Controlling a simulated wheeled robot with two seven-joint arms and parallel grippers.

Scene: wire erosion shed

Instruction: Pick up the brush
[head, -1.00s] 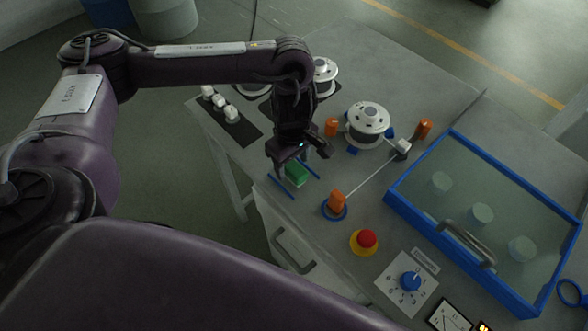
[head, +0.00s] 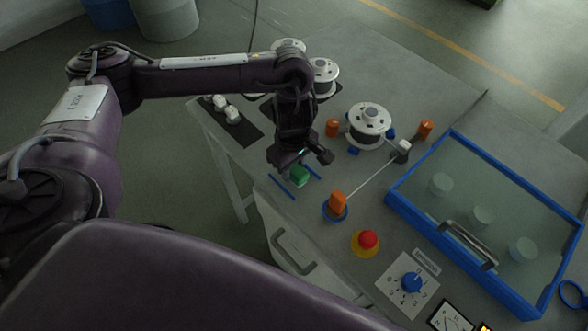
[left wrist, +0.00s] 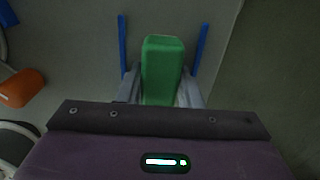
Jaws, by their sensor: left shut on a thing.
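In the left wrist view the green piece (left wrist: 162,68) stands between the two grey fingers of the gripper (left wrist: 161,92). Bristles cannot be made out. Two blue strips (head: 281,187) lie on the table, one on each side of the green piece. My right gripper is not in view.
A white spool (head: 370,122), orange posts (head: 337,202) and a thin rod stand right of the gripper. A red button (head: 368,240) and blue dial (head: 412,281) are nearer. A blue-framed glass lid (head: 395,205) fills the right. A dark mat with white pieces (head: 243,131) lies left.

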